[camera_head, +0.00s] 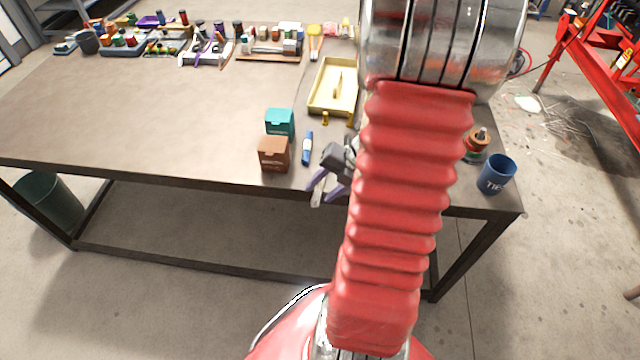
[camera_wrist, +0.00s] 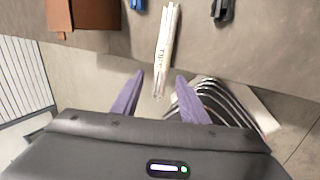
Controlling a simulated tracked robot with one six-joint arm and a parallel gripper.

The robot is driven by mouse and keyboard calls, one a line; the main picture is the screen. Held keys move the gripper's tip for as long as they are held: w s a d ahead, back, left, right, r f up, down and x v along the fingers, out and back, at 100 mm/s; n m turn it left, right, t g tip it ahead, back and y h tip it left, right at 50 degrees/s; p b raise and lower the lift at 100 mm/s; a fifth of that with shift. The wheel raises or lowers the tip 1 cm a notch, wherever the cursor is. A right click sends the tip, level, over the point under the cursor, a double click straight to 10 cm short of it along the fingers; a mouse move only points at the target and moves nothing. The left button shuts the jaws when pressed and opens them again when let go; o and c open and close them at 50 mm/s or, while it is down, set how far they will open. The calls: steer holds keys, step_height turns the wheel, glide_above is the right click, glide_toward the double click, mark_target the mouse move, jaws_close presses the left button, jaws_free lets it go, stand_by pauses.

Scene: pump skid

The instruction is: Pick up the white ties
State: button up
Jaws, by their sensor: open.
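The white ties (camera_wrist: 167,38) show in the wrist view as a narrow bundle with dark lettering. They lie near the table's front edge, and their near end reaches out over it. My gripper (camera_wrist: 160,79) is open, with its two purple fingers apart on either side of the near end of the ties. I cannot tell how far above or below the ties the fingertips are. In the head view my gripper (camera_head: 326,190) is at the front edge of the table, and my red arm hides part of that area.
A brown box (camera_head: 273,155), a teal box (camera_head: 280,122) and a blue-and-white marker (camera_head: 307,148) stand or lie left of my gripper. A yellow tray (camera_head: 318,106) is behind. A blue cup (camera_head: 496,175) with lettering stands at the right corner. The table's left part (camera_head: 150,110) is clear.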

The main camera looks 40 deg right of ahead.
steer(key=shift+w+f, duration=0.1)
steer(key=shift+f, duration=0.15)
steer(key=shift+c, duration=0.4)
jaws_close()
